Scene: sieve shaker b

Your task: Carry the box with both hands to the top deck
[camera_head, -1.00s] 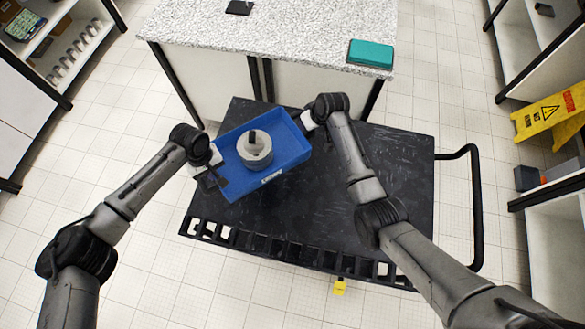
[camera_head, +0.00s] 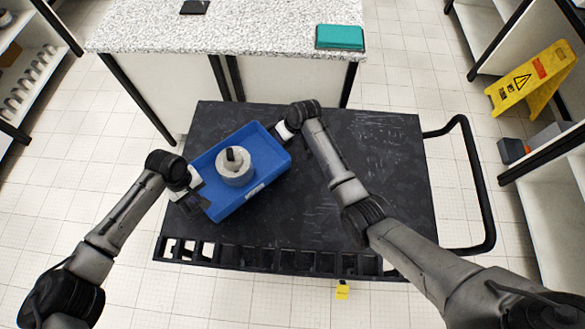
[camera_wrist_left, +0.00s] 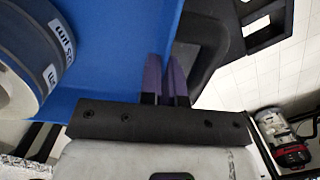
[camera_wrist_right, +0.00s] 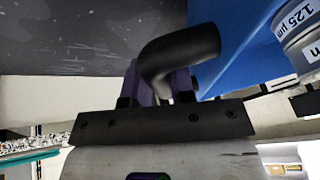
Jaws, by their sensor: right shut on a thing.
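The blue box (camera_head: 262,183) is over the left part of the black cart's top deck (camera_head: 330,200), turned at an angle. A grey round sieve stack (camera_head: 236,172) stands in it. My right gripper (camera_head: 285,130) is at the box's far right end; in the right wrist view its fingers (camera_wrist_right: 160,85) are around a black curved handle (camera_wrist_right: 185,50). My left gripper (camera_head: 190,188) is at the near left end. In the left wrist view its fingers (camera_wrist_left: 165,82) are close together beside the blue wall, with nothing clearly visible between them. Whether the box touches the deck is hidden.
A speckled bench (camera_head: 240,30) with a teal case (camera_head: 340,37) stands behind the cart. The cart has a handle (camera_head: 485,190) on the right and a slotted front edge (camera_head: 290,260). A yellow warning sign (camera_head: 530,80) stands at right. The deck's right half is largely clear.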

